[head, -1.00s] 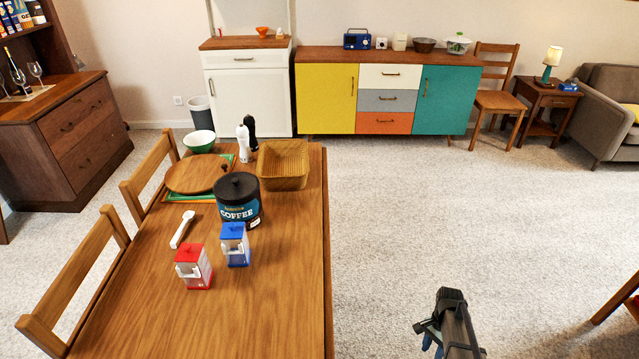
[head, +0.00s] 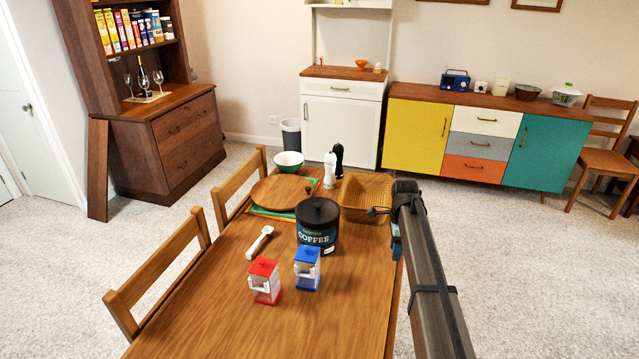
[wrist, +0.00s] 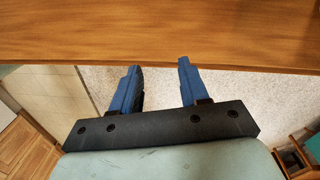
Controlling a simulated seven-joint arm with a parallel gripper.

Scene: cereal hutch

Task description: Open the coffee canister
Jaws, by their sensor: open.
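The coffee canister (head: 317,232) stands upright on the wooden table, dark with a "COFFEE" label. Its black lid (head: 318,211) is on top. My gripper (head: 391,232) is at the table's right edge, to the right of the canister and apart from it. In the wrist view my gripper (wrist: 158,82) shows two blue fingers spread apart with nothing between them. The table edge (wrist: 160,55) lies just beyond the fingertips. The canister does not show in the wrist view.
A wicker basket (head: 366,197) sits behind the canister, close to my arm. A blue-topped box (head: 307,270), a red-topped box (head: 264,282) and a white scoop (head: 260,241) lie in front and left. A round board (head: 284,192) is behind left. The table's front is clear.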

